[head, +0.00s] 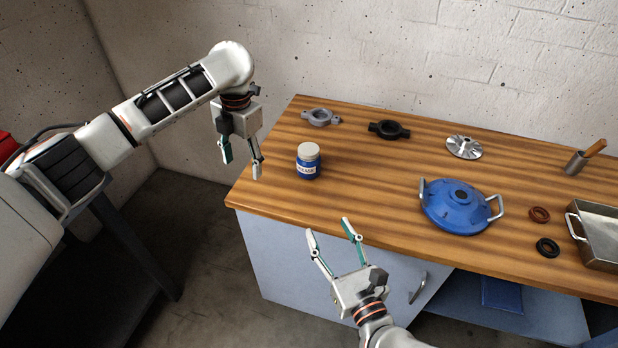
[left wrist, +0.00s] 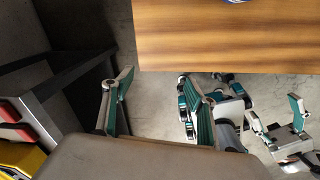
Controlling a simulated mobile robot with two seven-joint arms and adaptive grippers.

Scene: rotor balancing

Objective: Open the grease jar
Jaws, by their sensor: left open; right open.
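The grease jar (head: 308,166) is blue with a pale lid and a white label band. It stands upright on the wooden bench top near the left end, with its lid on. My left gripper (head: 241,168) is open and empty, pointing down left of the jar, apart from it. In the left wrist view its open fingers (left wrist: 158,95) show with nothing between them; only a bit of a blue thing shows at the top edge. My right gripper (head: 331,232) is open and empty in front of the bench's front edge, below the jar.
The bench around the jar is clear.

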